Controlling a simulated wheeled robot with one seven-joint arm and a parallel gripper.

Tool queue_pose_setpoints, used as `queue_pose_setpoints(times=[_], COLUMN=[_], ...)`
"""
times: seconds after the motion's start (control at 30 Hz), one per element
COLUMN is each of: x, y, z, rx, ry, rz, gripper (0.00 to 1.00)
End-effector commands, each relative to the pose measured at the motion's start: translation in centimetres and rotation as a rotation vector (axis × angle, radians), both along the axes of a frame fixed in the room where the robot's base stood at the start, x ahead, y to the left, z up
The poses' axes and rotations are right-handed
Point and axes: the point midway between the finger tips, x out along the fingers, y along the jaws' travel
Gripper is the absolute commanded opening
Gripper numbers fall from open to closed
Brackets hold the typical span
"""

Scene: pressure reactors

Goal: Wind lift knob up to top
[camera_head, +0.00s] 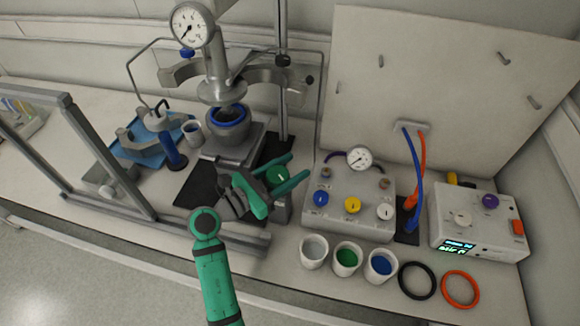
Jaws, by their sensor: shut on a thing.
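The green lift knob (278,176) is on the side of the reactor stand's base, low in the middle. My gripper (283,173) has its two teal fingers on either side of the knob and is shut on it. Part of the knob and its mount is hidden by my gripper and wrist. The reactor vessel (228,124) with a blue rim ring sits on the grey stand. The metal head (222,92) with a pressure gauge (192,25) is above the vessel, with a gap visible between them. The vertical post (283,95) stands behind.
A control box (349,198) with several knobs is to the right. Cups (347,258), a black ring (417,280) and an orange ring (460,289) lie in front. A blue tray (150,146) is at left. A grey frame rail (110,165) stands at left front.

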Motion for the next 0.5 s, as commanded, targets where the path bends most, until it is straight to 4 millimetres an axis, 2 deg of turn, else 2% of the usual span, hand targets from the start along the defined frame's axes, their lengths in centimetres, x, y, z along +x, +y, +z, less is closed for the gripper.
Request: queue_pose_setpoints(times=[0.5], x=[-1.6], y=[-0.9], z=[0.0], rx=[0.002], ry=[0.002], rz=[-0.478], gripper=[0.24])
